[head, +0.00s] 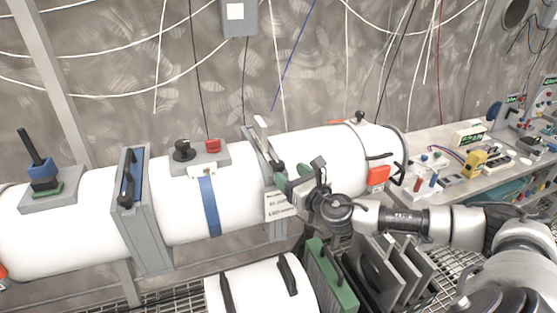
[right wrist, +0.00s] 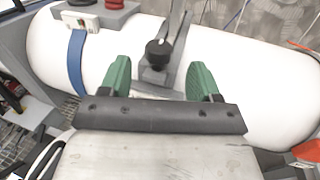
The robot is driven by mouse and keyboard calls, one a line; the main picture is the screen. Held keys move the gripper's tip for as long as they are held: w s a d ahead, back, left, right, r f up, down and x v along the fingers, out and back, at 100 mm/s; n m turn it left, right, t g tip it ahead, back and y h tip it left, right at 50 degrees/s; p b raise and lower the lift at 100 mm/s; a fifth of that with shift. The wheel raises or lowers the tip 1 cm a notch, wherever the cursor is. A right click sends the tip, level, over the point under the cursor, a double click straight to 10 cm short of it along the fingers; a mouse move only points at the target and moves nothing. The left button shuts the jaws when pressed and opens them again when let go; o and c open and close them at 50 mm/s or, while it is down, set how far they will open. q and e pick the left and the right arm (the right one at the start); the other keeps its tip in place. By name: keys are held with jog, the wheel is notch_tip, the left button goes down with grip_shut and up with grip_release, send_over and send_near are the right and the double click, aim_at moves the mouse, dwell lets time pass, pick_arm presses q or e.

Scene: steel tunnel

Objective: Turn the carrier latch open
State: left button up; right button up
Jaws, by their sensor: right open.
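What looks like the carrier latch, a black round knob (right wrist: 158,53) with a grey upright lever (right wrist: 178,22), sits on a grey bracket on the white cylinder (right wrist: 240,70) in the right wrist view. In the head view the pale top of the lever (head: 261,124) rises above the grey clamp band on the white cylinder (head: 335,155). My right gripper (head: 291,173) is at this band and partly hides the latch. In the right wrist view its green fingers (right wrist: 159,68) are open and apart, with the knob between and ahead of them. Contact cannot be told. My left gripper is out of view.
A tag (head: 279,205) hangs below the band. A blue strap (head: 209,205), a black knob with a red part (head: 212,146) and another grey clamp (head: 150,225) lie left. Grey plates and a green panel (head: 330,277) stand below. A cluttered bench (head: 440,190) is right.

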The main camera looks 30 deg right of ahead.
aim_at(282, 168)
jog(key=w+p, duration=0.1)
jog(key=w, duration=0.4)
jog(key=shift+w+a, duration=0.1)
jog(key=shift+w, duration=0.3)
jog(key=shift+c, duration=0.4)
